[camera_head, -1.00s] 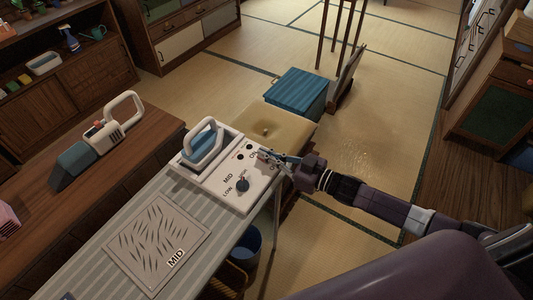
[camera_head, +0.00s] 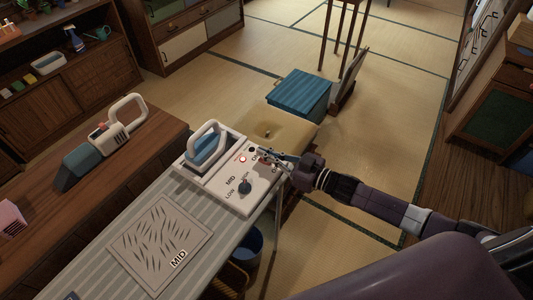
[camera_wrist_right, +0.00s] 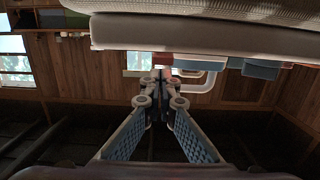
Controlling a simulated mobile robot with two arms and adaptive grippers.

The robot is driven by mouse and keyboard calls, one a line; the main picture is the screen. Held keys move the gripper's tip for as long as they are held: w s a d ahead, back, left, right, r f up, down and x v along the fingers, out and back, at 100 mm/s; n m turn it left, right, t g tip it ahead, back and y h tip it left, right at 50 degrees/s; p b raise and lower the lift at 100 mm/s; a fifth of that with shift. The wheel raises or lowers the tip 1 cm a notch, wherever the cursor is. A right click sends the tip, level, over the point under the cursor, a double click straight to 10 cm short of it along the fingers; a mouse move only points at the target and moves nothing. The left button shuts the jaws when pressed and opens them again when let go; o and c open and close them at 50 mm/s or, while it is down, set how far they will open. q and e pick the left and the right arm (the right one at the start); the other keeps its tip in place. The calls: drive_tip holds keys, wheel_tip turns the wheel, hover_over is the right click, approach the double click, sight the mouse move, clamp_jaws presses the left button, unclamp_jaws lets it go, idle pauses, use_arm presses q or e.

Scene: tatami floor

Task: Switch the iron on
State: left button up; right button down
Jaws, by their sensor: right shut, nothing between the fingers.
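The iron (camera_head: 206,144), with a pale loop handle and blue body, rests on the left part of a white control base (camera_head: 222,190) on the ironing board. The base's panel has a dark dial (camera_head: 245,187) with MID and LOW marks. A small red lamp (camera_head: 242,159) glows near its far edge. My right gripper (camera_head: 264,154) is at the panel's far right corner, over the switch area, and partly hides the switch and its lettering. In the right wrist view its fingers (camera_wrist_right: 160,80) are closed together with nothing between them. My left gripper is not in view.
A cordless appliance (camera_head: 108,137) lies on the wooden counter at left. A tan cushioned surface (camera_head: 292,133) and blue-lidded box (camera_head: 300,90) are beyond the base. Open tatami lies to the right.

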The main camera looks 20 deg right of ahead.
wheel_tip(320, 180, up, 2)
drive_tip(key=shift+w+a+r+p, duration=0.1)
drive_tip(key=shift+r+p, duration=0.05)
drive_tip(key=shift+p, duration=0.4)
drive_tip(key=s+d+r+b, duration=0.1)
drive_tip(key=s+d+r, duration=0.2)
drive_tip(key=s+d, duration=0.2)
drive_tip(key=shift+s+d+r, duration=0.25)
drive_tip(key=shift+s+d, duration=0.1)
drive_tip(key=shift+s, duration=0.85)
